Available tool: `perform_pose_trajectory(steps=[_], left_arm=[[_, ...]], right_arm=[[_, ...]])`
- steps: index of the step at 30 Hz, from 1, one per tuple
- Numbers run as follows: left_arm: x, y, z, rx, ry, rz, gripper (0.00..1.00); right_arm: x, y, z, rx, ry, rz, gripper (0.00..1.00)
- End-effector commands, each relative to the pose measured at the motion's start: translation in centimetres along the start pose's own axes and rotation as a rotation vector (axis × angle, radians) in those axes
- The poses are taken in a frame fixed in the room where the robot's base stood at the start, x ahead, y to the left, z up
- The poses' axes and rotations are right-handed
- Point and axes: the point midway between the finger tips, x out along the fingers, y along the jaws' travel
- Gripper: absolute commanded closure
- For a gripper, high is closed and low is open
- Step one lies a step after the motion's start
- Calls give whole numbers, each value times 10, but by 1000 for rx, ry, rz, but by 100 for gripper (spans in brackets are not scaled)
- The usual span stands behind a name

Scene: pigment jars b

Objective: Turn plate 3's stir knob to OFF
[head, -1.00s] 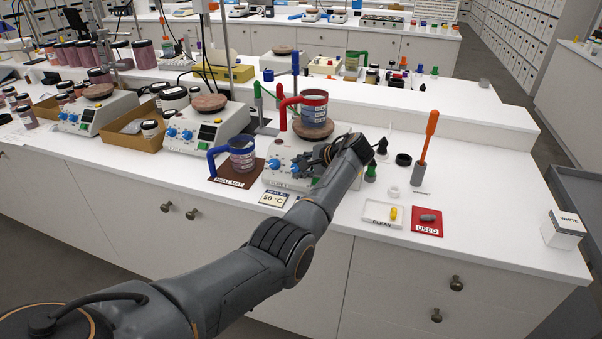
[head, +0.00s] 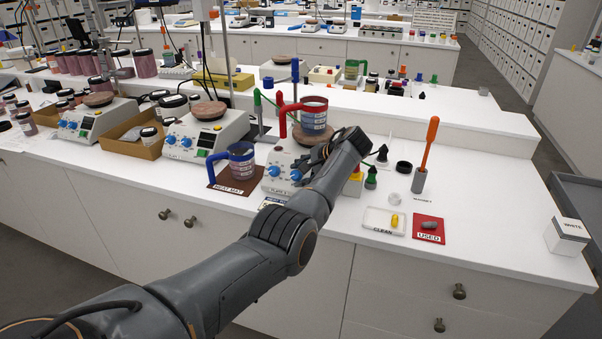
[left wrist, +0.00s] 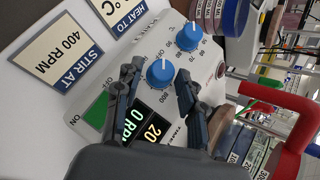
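Plate 3 (head: 268,186) is a white hot plate with two blue knobs and a name label, at the bench's front edge. In the left wrist view its panel is turned sideways. The stir knob (left wrist: 160,73) lies between the fingertips of my open left gripper (left wrist: 159,78); contact cannot be told. The heat knob (left wrist: 190,37) is just beyond. The display (left wrist: 146,121) reads 20 and 0 RPM. In the head view my left gripper (head: 305,166) is at the panel, partly hidden by its wrist. My right gripper is not in view.
A red-handled beaker (head: 313,113) stands on plate 3's top. A blue-handled beaker (head: 242,160) stands on the heat mat (head: 225,184) to the left. A card (left wrist: 62,45) reads "STIR AT 400 RPM". Clean and used trays (head: 429,228) lie to the right.

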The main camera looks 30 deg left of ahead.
Motion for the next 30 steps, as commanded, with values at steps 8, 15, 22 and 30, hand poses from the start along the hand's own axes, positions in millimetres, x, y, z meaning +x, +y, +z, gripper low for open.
perform_pose_trajectory(steps=[8, 15, 22, 30], left_arm=[[-1, -1, 0, 0, 1, -3, 50], [-21, -2, -1, -1, 4, -6, 50], [-71, -1, -1, -1, 4, -5, 50], [-112, -1, 0, 0, 1, -3, 50]], right_arm=[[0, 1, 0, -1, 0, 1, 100], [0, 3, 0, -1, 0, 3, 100], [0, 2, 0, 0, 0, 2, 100], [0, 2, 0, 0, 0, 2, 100]])
